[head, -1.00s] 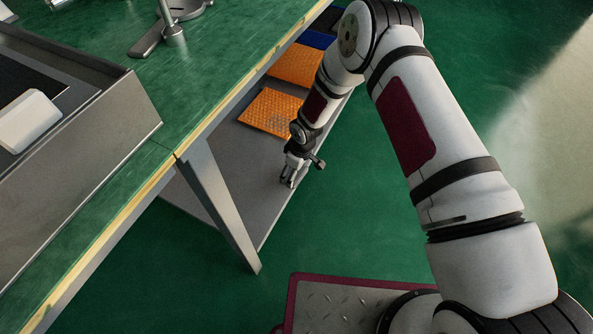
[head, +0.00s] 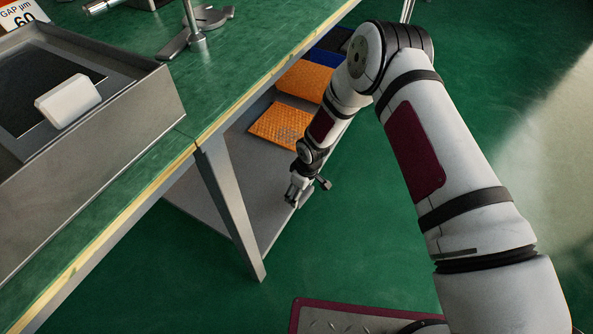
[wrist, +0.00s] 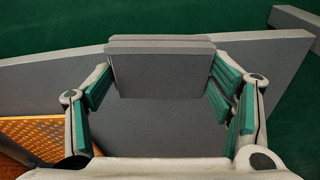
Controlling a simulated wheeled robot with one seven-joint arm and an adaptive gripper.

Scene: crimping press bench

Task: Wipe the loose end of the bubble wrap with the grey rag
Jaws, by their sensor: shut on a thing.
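My gripper (head: 295,195) is low beside the bench, near the outer edge of its grey lower shelf. In the wrist view my gripper (wrist: 162,80) is shut on a flat grey layered piece, which I take to be the grey rag (wrist: 160,72). The rag spans the space between the green finger pads, above the grey shelf. In the head view the rag is too small to make out. I cannot pick out the bubble wrap or its loose end in either view.
The lower shelf (head: 220,186) carries orange perforated pieces (head: 281,127) and a blue one (head: 328,57) farther back. A bench leg (head: 231,215) stands left of my gripper. The green bench top (head: 150,50) holds a metal tray with a white block (head: 68,100). Green floor is open on the right.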

